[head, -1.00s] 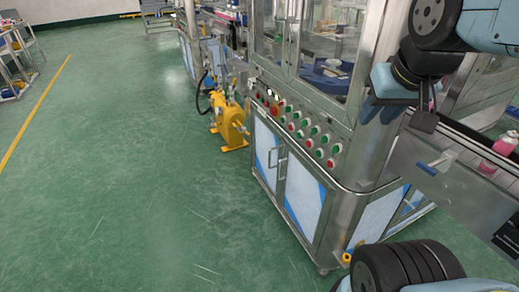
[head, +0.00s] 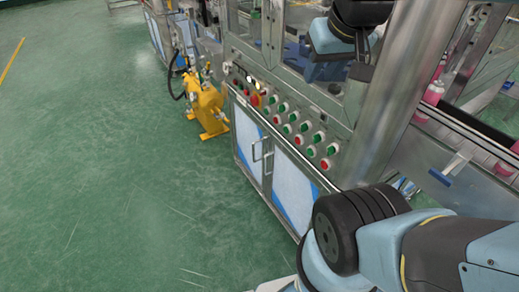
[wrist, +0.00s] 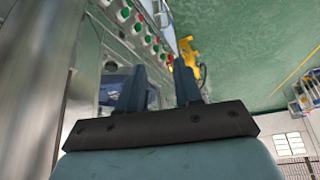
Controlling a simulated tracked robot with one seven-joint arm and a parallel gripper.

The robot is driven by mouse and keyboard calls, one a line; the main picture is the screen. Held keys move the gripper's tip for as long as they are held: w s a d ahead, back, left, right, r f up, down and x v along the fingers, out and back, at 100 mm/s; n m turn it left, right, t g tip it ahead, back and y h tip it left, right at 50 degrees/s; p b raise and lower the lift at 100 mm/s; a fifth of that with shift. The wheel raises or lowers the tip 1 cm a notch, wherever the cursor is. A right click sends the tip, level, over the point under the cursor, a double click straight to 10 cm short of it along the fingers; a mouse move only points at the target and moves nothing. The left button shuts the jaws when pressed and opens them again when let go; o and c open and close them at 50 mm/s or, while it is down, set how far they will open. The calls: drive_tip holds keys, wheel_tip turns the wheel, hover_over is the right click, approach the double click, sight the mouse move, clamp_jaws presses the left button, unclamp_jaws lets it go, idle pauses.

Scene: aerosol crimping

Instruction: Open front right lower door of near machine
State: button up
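The near machine's front right lower door (head: 292,184) is a white and blue panel in a steel frame, and it looks shut. Its upright bar handle (head: 267,160) is at the door's left edge, beside the handle of the left lower door (head: 249,138). My gripper (wrist: 158,72) is open and empty in the wrist view, its two dark blue fingers apart. In the head view its blue body (head: 331,38) is in front of the machine's upper window, above the button panel and well away from the handle. My forearm hides the door's lower right corner.
The sloped button panel (head: 288,125) with red and green buttons juts above the doors. A yellow pump-like unit (head: 207,108) stands on the floor left of the machine. A conveyor (head: 462,140) with pink bottles is at right. The green floor before the doors is clear.

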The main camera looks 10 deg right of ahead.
drive_tip(key=shift+w+d, duration=0.1)
drive_tip(key=shift+w, duration=0.05)
drive_tip(key=w+a+f+n+g+h, duration=0.3)
drive_tip(key=w+f+n+g, duration=0.1)
drive_tip(key=w+f, duration=0.75)
drive_tip(key=w+a+f+n+g+h, duration=0.3)
drive_tip(key=w+f+n, duration=0.1)
drive_tip(key=w+f, duration=0.8)
drive_tip(key=w+a+f+n+t+h, duration=0.1)
drive_tip(key=w+a+f+n+h, duration=0.15)
drive_tip(key=f, duration=0.75)
drive_tip(key=w+a+f+n+t+h, duration=0.15)
drive_tip(key=w+f+n+h, duration=0.25)
drive_tip(key=f, duration=0.5)
drive_tip(key=n+t+h, duration=0.3)
drive_tip(key=n+t, duration=0.5)
drive_tip(key=n, duration=0.1)
approach(265, 159)
drive_tip(key=x, duration=0.3)
drive_tip(key=f+x, duration=0.1)
drive_tip(key=x, duration=0.6)
drive_tip(key=shift+w+d+f, duration=0.1)
drive_tip(key=shift+w+f, duration=0.05)
drive_tip(key=shift+w, duration=0.3)
clamp_jaws()
